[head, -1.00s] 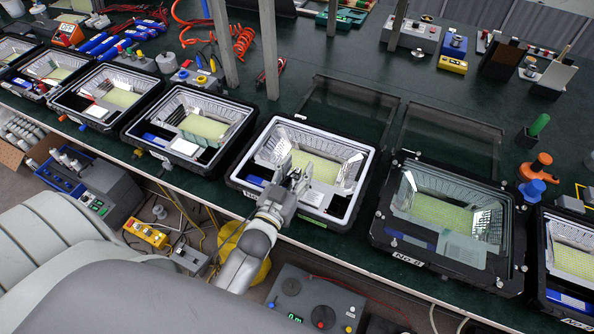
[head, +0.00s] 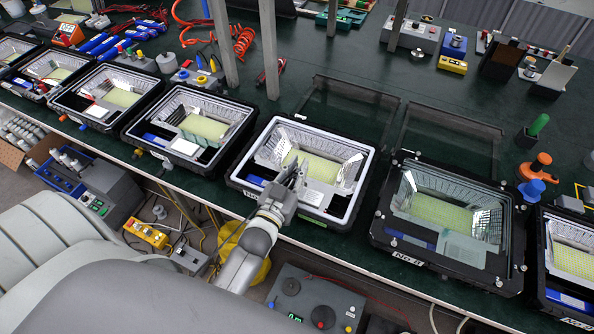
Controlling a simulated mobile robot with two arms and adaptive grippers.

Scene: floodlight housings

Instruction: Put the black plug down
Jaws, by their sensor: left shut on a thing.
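My left gripper (head: 293,176) is over the front part of the white-rimmed open floodlight housing (head: 357,180) in the middle of the bench. Its fingers are close together, shut on a small dark thing, taken as the black plug, which the fingers almost wholly hide. I cannot tell whether the plug touches the housing. The housing holds a yellow-green LED panel (head: 316,165), bright reflector walls and a pale box in its front part. My right gripper is not in view.
A glass-covered housing (head: 386,250) stands to the right, and several open housings line the bench to the left. Clear glass panes (head: 350,106) lie behind the middle housing. Metal posts (head: 268,50) rise behind. Green bench top (head: 330,60) is free farther back.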

